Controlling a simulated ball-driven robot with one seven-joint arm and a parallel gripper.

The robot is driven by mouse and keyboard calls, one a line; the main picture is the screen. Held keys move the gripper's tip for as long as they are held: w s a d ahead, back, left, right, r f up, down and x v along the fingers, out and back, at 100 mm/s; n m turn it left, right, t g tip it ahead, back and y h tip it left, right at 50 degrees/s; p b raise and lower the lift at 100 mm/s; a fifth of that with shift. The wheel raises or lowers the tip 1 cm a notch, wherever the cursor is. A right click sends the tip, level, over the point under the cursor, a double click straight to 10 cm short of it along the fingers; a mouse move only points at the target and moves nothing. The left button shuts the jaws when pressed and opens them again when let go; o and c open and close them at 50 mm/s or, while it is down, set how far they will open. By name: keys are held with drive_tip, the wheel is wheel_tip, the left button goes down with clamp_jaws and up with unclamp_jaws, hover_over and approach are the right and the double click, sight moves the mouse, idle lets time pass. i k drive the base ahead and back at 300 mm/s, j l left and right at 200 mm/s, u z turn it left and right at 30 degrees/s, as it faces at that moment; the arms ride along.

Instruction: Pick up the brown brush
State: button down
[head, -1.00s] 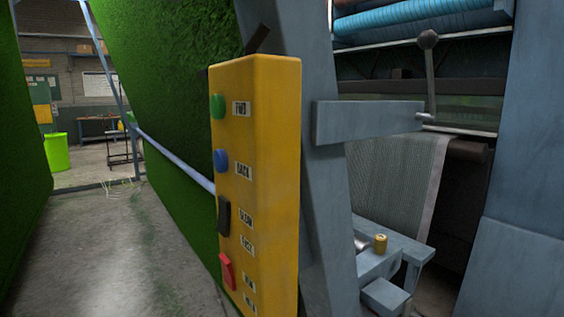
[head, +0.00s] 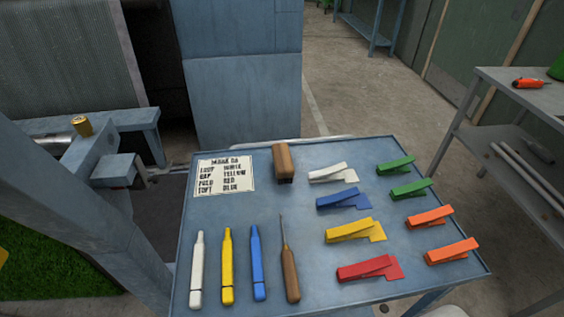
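The brown brush (head: 283,158) is a small wooden block with dark bristles at its lower end. It lies at the far middle of a blue-grey tray table (head: 228,240), between a paper card and a white clip. Nothing covers it. My gripper does not show in the head view.
On the table are a lettered card (head: 224,175), white, yellow and blue markers (head: 227,267), a wooden-handled pick (head: 290,270) and several coloured clips (head: 354,229). A blue-grey machine frame (head: 85,195) stands close at left. A grey bench (head: 520,130) stands at right.

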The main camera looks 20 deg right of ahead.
sight(284, 168)
drive_tip(key=l+u, duration=0.25)
drive_tip(key=l, duration=0.2)
drive_tip(key=l+u, duration=0.3)
drive_tip(key=l, duration=0.15)
drive_tip(key=k+l+u, duration=0.25)
drive_tip(key=l, duration=0.2)
drive_tip(key=l+u, duration=0.25)
drive_tip(key=l, duration=0.2)
drive_tip(key=k+l+u, duration=0.25)
drive_tip(key=i+l, duration=0.05)
drive_tip(key=l, duration=0.1)
